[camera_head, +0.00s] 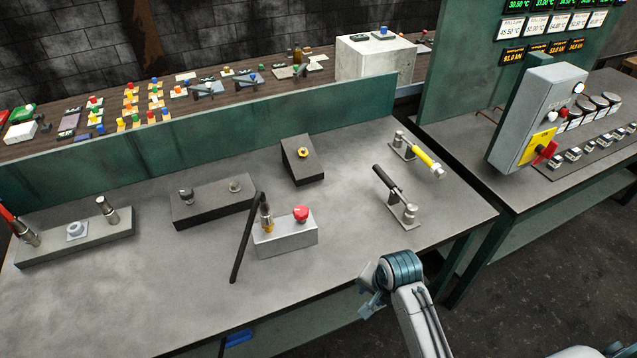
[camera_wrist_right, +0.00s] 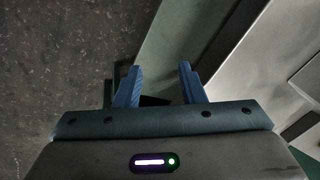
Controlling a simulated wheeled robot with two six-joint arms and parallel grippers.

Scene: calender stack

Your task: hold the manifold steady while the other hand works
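I cannot tell for certain which block is the manifold. A light grey block (camera_head: 285,238) with a red mushroom knob (camera_head: 301,213) and a brass-tipped fitting (camera_head: 266,215) sits on the bench's front middle. A dark rod (camera_head: 243,245) leans beside it. A long dark block (camera_head: 212,204) with two metal fittings lies behind it to the left. A long grey block (camera_head: 75,240) with upright fittings is at far left. My right gripper (camera_head: 371,290) is beyond the bench's front edge, apart from every block. Its blue fingers (camera_wrist_right: 160,86) are spread and empty in the wrist view. My left gripper is not in view.
A dark wedge block (camera_head: 303,163), a black-handled lever (camera_head: 390,185) and a yellow-handled lever (camera_head: 425,158) stand on the grey bench (camera_head: 150,300). A green panel (camera_head: 200,155) runs along its back. A control box (camera_head: 537,118) stands at right. The bench's front left is clear.

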